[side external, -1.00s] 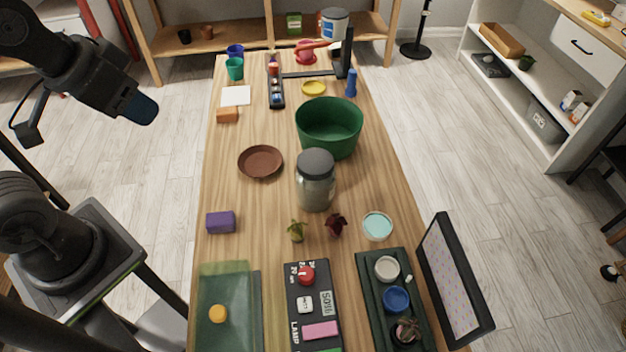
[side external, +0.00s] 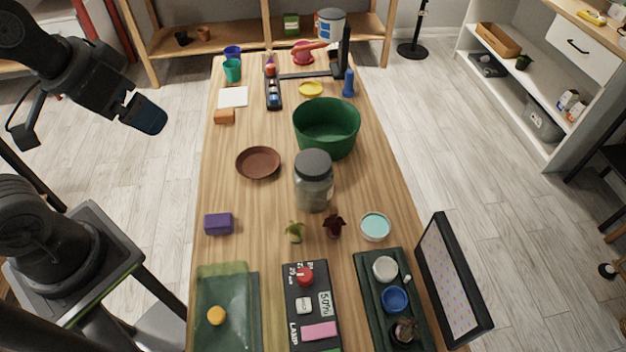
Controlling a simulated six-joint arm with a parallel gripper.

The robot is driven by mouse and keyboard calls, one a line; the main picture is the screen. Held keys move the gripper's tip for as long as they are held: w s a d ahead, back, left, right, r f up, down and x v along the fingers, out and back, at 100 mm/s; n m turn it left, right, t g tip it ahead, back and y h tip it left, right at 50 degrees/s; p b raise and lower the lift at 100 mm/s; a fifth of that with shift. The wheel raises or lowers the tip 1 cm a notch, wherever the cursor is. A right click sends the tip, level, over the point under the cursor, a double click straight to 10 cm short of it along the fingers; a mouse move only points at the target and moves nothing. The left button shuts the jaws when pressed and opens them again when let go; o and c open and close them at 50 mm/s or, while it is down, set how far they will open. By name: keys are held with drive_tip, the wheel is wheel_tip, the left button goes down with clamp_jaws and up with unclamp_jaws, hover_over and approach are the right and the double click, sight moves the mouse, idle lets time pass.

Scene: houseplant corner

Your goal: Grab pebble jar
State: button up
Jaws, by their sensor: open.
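The pebble jar (side external: 313,184) is a clear jar with a dark grey lid and greyish contents. It stands upright near the middle of the wooden table. My gripper (side external: 146,116) is open and empty at the upper left, above the floor beyond the table's left edge. It is well apart from the jar, up and to the left of it.
A green pot (side external: 327,130) stands just behind the jar, and a brown saucer (side external: 258,163) lies to its left. Two small plants (side external: 294,232) (side external: 334,226) and a turquoise dish (side external: 375,227) are in front. A purple block (side external: 219,224) sits near the left edge.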

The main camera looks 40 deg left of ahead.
drive_tip(key=n+g+y, duration=0.1)
drive_tip(key=n+g, duration=0.4)
drive_tip(key=n, duration=0.6)
hover_over(314, 163)
drive_tip(key=d, duration=0.1)
wheel_tip(314, 163, down, 11)
drive_tip(key=shift+s+d+f, duration=0.1)
drive_tip(key=shift+s+f, duration=0.15)
drive_tip(key=shift+s, duration=0.05)
drive_tip(key=f, duration=0.5)
drive_tip(key=a+f, duration=0.1)
drive_tip(key=f, duration=0.1)
drive_tip(key=shift+w+f, duration=0.25)
drive_tip(key=shift+f, duration=0.1)
drive_tip(key=shift+w+a+f, duration=0.1)
drive_tip(key=shift+a+f, duration=0.1)
drive_tip(key=shift+f, duration=1.2)
drive_tip(key=shift+w+a+f, duration=0.1)
drive_tip(key=shift+a+f, duration=0.1)
drive_tip(key=shift+f, duration=1.15)
drive_tip(key=c, duration=1.2)
drive_tip(key=shift+o, duration=0.2)
drive_tip(key=shift+w+r, duration=0.1)
